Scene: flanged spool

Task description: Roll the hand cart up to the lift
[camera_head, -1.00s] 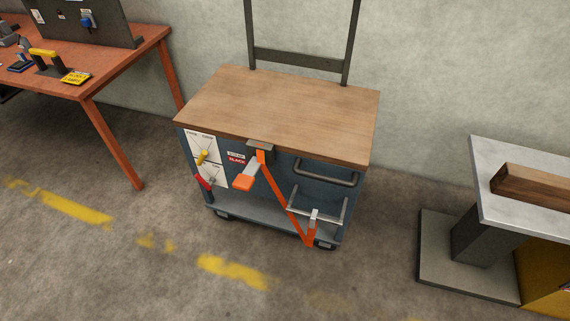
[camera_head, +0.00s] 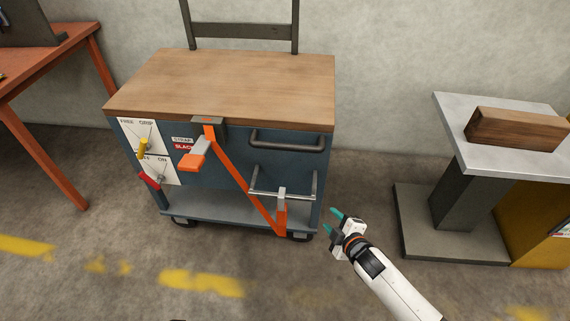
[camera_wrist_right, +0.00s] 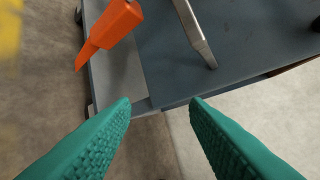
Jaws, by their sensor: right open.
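The hand cart (camera_head: 230,80) has a wooden top, a blue body, a lower shelf and small wheels. A dark bar handle (camera_head: 287,143) and a lower metal rail (camera_head: 270,193) are on its front. An orange strap (camera_head: 237,170) runs down the front from a grey clamp. My right gripper (camera_head: 330,220) is open and empty, just right of the cart's lower right corner. In the right wrist view, its teal fingers (camera_wrist_right: 160,118) are apart, with the cart's body beyond. A grey-topped stand (camera_head: 452,112), probably the lift, is at the right. My left gripper is not in view.
A wooden block (camera_head: 515,130) lies on the stand. An orange bench (camera_head: 45,150) stands at the left. Floor in front is clear, with worn yellow marks.

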